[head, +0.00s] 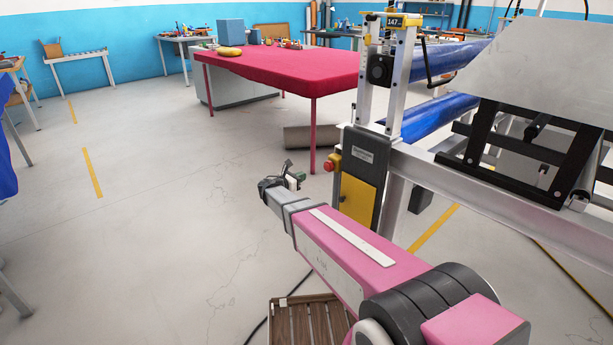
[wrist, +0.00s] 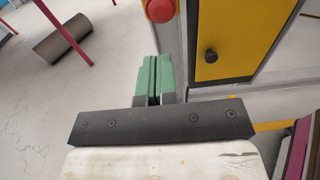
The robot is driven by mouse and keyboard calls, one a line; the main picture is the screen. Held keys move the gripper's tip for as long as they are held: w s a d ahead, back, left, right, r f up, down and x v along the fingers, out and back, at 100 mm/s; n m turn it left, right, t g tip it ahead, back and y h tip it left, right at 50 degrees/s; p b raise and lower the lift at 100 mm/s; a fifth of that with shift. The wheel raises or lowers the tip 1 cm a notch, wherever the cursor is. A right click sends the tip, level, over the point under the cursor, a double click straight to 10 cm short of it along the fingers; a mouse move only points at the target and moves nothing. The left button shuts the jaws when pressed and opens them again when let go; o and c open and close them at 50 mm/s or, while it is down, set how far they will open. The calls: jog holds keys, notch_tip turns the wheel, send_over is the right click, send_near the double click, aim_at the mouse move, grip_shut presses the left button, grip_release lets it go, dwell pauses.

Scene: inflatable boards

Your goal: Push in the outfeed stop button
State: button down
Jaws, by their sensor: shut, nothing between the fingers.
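A round red stop button (head: 329,166) sits on a small yellow housing at the left side of the machine's control cabinet. In the wrist view the red button (wrist: 160,9) is at the top edge, partly cut off. My gripper (head: 301,177) is left of the button and slightly lower in the head view, with a visible gap. Its green fingers (wrist: 153,60) are pressed together and empty in the wrist view, pointing up toward the button and not touching it. I cannot read any label on the button.
The cabinet has a yellow door (head: 358,203) with a dark knob (wrist: 211,55). The machine's metal frame (head: 480,195) fills the right side. A red-topped table (head: 280,68) stands behind, with a grey roll (head: 310,137) on the floor. A wooden crate (head: 308,320) is low in front. Floor at left is clear.

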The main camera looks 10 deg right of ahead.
jog(key=x, duration=1.2)
jog(key=shift+w+d+r, duration=0.1)
jog(key=shift+x, duration=1.1)
jog(key=shift+w, duration=0.2)
jog(key=shift+r, duration=0.1)
send_near(325, 166)
jog(key=v, duration=0.5)
jog(key=shift+s+f, duration=0.3)
